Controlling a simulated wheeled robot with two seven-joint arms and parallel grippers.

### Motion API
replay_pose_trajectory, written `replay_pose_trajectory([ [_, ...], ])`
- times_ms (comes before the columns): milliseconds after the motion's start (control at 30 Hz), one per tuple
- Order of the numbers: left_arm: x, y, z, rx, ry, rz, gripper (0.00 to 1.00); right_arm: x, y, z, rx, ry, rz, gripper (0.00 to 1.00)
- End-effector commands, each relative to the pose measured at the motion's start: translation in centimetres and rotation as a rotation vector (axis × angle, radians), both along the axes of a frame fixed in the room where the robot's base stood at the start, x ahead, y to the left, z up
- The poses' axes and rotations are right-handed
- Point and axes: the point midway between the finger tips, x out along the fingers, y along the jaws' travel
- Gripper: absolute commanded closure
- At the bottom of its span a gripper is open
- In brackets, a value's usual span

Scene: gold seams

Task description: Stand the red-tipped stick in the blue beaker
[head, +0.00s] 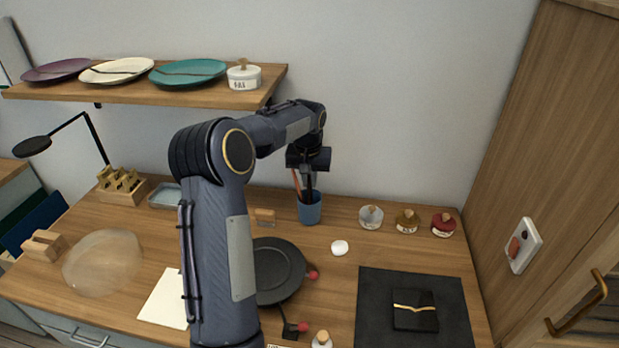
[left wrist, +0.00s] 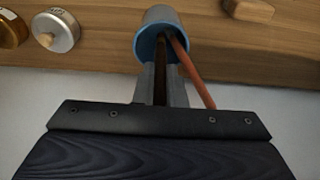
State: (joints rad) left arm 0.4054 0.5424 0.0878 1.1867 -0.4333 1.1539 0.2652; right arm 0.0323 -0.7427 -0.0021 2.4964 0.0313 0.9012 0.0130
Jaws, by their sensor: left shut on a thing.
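The blue beaker (head: 310,210) stands upright on the wooden bench near the wall; its open mouth shows in the left wrist view (left wrist: 158,17). My left gripper (head: 308,184) is just above the beaker, pointing down. It is shut on a thin dark stick (left wrist: 161,82), whose lower end runs into the beaker's mouth. No red tip shows on this stick, as its ends are hidden by the gripper and the beaker. An orange-red stick (left wrist: 196,75) leans in the beaker beside the fingers; it also shows in the head view (head: 295,180). My right gripper is out of view.
Small lidded jars, clear (head: 370,217), amber (head: 407,222) and red (head: 443,225), stand right of the beaker. A white lump (head: 339,247) and a black round plate (head: 277,270) lie in front. A shelf (head: 150,92) with plates overhangs the back left.

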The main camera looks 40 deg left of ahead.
Motion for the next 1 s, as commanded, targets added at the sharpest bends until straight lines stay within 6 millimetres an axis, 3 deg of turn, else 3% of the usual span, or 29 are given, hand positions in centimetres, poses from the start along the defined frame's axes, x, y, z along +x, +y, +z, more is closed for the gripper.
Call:
replay_pose_trajectory([
  [133,0.0,0.0,0.0,0.0,0.0,0.0,1.0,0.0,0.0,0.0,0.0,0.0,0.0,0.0],
  [167,0.0,0.0,0.0,0.0,0.0,0.0,0.87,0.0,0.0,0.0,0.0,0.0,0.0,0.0],
  [333,0.0,0.0,0.0,0.0,0.0,0.0,0.65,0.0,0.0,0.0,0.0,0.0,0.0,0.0],
  [667,0.0,0.0,0.4,0.001,-0.002,0.0,0.64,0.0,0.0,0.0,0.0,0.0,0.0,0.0],
  [1000,-0.8,-0.4,5.6,0.001,-0.004,0.0,0.64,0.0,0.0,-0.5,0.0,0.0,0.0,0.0],
])
